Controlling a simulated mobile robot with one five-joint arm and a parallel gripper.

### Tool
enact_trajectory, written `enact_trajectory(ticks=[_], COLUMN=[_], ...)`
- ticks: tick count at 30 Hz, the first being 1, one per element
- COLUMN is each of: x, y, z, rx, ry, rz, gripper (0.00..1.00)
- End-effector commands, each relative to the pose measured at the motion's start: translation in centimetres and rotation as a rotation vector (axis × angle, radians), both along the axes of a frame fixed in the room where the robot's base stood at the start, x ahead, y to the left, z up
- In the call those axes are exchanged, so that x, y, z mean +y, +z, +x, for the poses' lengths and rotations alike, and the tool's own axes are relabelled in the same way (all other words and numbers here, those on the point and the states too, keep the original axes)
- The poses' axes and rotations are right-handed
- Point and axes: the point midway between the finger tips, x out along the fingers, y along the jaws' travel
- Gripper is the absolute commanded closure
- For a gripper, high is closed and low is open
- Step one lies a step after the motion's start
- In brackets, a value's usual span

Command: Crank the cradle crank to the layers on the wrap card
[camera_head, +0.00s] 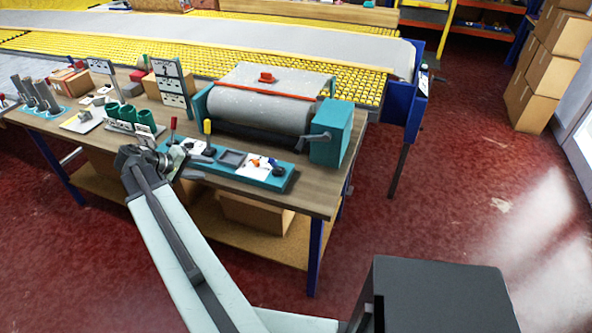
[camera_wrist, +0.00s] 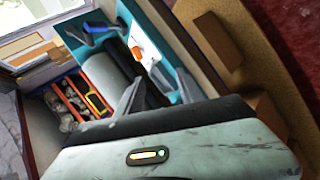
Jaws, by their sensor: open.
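The cradle holds a wide grey roll (camera_head: 258,108) between teal end housings on the workbench.
The teal control strip (camera_head: 226,173) with a white card, dark knobs and levers runs along the bench front. Green cups (camera_head: 128,114) and another standing card (camera_head: 101,68) are at left. A yellow roller conveyor (camera_head: 356,85) lies behind. Red floor is open at right.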

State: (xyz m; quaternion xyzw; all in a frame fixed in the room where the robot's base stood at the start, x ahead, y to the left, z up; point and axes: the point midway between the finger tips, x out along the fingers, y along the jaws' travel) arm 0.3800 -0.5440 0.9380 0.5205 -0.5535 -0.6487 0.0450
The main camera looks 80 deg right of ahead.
Motion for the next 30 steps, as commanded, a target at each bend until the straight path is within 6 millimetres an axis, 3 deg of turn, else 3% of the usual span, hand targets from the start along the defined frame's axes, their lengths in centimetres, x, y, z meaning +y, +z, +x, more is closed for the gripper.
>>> enact_trajectory(ticks=[1,3,6,9,15,30], x=[-4.4,-8.6,-11.9,-13.3,-13.8,-17.9], y=[-2.6,-2.1,-1.1,-0.2,0.7,-1.1], z=[-5.0,-11.1,-17.8,-21.6,-23.1,-28.8], rx=[0.052,0.128,0.221,0.277,0.302,0.299], ry=[-0.09,-0.185,-0.279,-0.329,-0.346,-0.343], rz=[-0.077,-0.175,-0.27,-0.321,-0.342,-0.34], gripper=[0.56,0.56,0.56,0.56,0.56,0.56])
